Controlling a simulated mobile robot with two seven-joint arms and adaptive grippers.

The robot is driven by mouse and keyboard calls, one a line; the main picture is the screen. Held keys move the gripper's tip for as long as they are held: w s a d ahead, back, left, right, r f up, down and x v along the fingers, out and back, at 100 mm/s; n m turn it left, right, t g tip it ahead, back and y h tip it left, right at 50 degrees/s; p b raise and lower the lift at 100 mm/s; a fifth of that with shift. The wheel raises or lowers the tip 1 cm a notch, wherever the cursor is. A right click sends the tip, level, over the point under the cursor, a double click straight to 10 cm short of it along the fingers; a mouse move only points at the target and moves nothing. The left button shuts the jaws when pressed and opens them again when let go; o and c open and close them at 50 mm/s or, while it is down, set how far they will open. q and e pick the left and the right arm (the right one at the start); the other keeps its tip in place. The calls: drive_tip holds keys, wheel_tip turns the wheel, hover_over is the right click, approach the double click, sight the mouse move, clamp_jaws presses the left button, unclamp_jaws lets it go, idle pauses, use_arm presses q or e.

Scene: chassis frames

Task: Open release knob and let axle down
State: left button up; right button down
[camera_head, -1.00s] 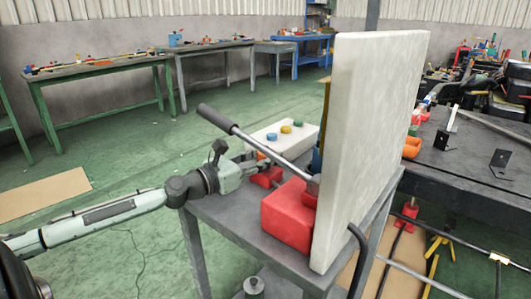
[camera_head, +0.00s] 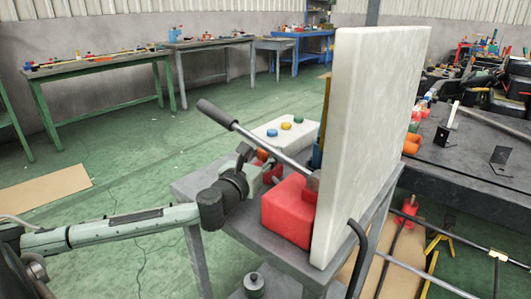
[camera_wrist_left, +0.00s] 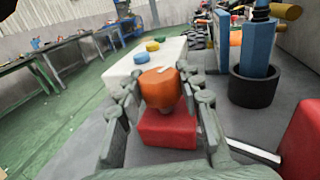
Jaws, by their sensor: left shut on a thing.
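An orange release knob (camera_wrist_left: 160,88) sits on a small red block (camera_wrist_left: 165,130) in the middle of the left wrist view. My left gripper (camera_wrist_left: 162,92) has its fingers on both sides of the knob and is shut on it. In the head view my left gripper (camera_head: 256,174) is partly hidden behind the lever. The grey lever (camera_head: 263,144) with a black grip slants from upper left down to a large red block (camera_head: 289,212). A blue column (camera_wrist_left: 257,55) stands in a black ring (camera_wrist_left: 254,88) to the right of the knob. The axle cannot be made out. My right gripper is not in view.
A white box (camera_head: 270,129) with blue, yellow and green buttons lies beyond the lever. Open green floor is at the left.

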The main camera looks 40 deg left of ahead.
use_arm(q)
drive_tip(key=shift+r, duration=0.1)
drive_tip(key=o, duration=1.2)
drive_tip(key=shift+c, duration=0.2)
drive_tip(key=shift+s, duration=0.1)
drive_tip(key=s, duration=0.3)
drive_tip(key=s+d, duration=0.1)
drive_tip(key=s, duration=0.2)
drive_tip(key=s+d, duration=0.1)
drive_tip(key=s, duration=0.3)
drive_tip(key=shift+s, duration=0.1)
drive_tip(key=shift+s+d, duration=0.1)
drive_tip(key=shift+s, duration=0.6)
